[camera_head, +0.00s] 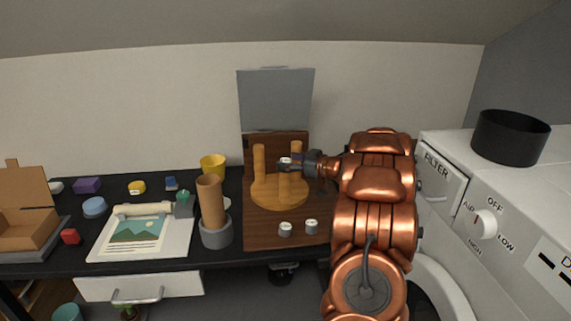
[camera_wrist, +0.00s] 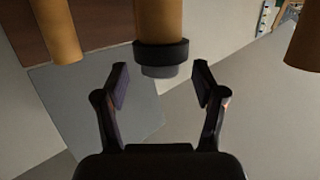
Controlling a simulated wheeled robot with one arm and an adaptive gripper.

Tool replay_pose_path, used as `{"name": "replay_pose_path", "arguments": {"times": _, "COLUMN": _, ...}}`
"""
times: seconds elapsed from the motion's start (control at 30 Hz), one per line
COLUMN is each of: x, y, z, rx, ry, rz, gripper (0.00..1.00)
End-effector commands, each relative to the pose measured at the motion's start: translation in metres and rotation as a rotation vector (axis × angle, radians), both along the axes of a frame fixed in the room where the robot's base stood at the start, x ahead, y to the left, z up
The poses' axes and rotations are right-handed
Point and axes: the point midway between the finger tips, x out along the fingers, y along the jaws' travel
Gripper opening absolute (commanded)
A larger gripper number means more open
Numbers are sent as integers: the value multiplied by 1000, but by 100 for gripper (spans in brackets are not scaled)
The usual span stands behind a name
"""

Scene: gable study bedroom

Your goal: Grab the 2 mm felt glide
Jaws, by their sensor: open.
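An upturned round wooden stool (camera_head: 279,193) with legs pointing up stands on a brown board. In the wrist view one leg (camera_wrist: 158,20) ends in a dark collar (camera_wrist: 160,53) and a grey round pad (camera_wrist: 160,71). My gripper (camera_wrist: 160,86) is open, its fingers on either side of the pad with gaps to both. In the head view my gripper (camera_head: 284,163) reaches in from the right among the legs and partly hides them. Two small white-topped grey glides (camera_head: 285,229) (camera_head: 311,226) sit on the board in front of the stool. Any thickness markings are too small to read.
A brown cylinder in a grey cup (camera_head: 215,233) stands left of the board. A grey panel (camera_head: 275,98) is behind the stool. The black desk (camera_head: 75,220) holds several small items. A white appliance (camera_head: 459,155) stands at right.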

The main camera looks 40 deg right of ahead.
Motion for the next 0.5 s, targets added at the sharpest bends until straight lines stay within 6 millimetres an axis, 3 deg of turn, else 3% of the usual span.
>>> {"name": "replay_pose_path", "arguments": {"times": 0.17, "x": 0, "y": 0, "z": 0, "rx": 0, "ry": 0, "rz": 0, "gripper": 70}}
{"name": "replay_pose_path", "arguments": {"times": 0.5, "x": 0, "y": 0, "z": 0, "rx": 0, "ry": 0, "rz": 0, "gripper": 34}}
